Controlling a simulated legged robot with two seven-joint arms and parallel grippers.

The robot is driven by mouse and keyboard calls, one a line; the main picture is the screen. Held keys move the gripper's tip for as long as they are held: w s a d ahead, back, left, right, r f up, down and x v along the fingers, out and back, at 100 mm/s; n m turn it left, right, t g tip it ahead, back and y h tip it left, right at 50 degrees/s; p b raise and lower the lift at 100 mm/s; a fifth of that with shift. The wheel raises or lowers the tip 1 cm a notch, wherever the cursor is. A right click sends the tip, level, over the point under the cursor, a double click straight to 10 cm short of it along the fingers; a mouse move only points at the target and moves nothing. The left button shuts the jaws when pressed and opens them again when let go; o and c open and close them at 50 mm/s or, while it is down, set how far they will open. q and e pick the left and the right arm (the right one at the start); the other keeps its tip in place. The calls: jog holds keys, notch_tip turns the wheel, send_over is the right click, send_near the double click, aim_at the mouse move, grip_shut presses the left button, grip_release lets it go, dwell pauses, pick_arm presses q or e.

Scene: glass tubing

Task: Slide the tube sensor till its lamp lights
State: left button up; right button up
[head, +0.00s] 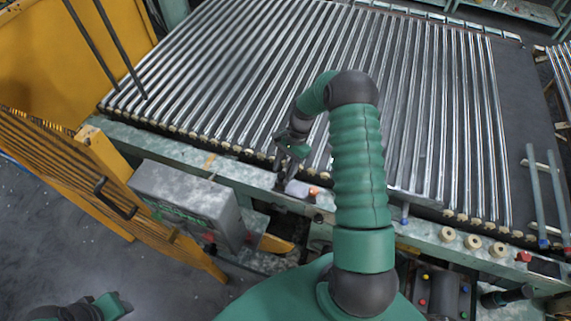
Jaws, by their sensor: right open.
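My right gripper (285,166) is open and points down at the front edge of the tube bed, just above and left of a small pale sensor block (297,188). A small orange-red spot (313,191), perhaps its lamp, sits at the right end of the block; I cannot tell whether it is lit. A gap or contact between fingers and block is too small to tell. Glass tubes (250,75) lie side by side on the dark bed behind. My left gripper (112,304) is low at the left, apart from the machine, its jaws unclear.
A grey control box (187,198) stands left of the sensor. A yellow slatted gate (60,160) is at the far left. Pale round rollers (472,241) and coloured knobs line the green front rail (430,233) at right. Two upright bars (535,195) stand further right.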

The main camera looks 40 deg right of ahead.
jog(key=shift+d+r, duration=0.15)
jog(key=shift+r, duration=0.15)
jog(key=b+v, duration=0.4)
jog(key=v, duration=1.2)
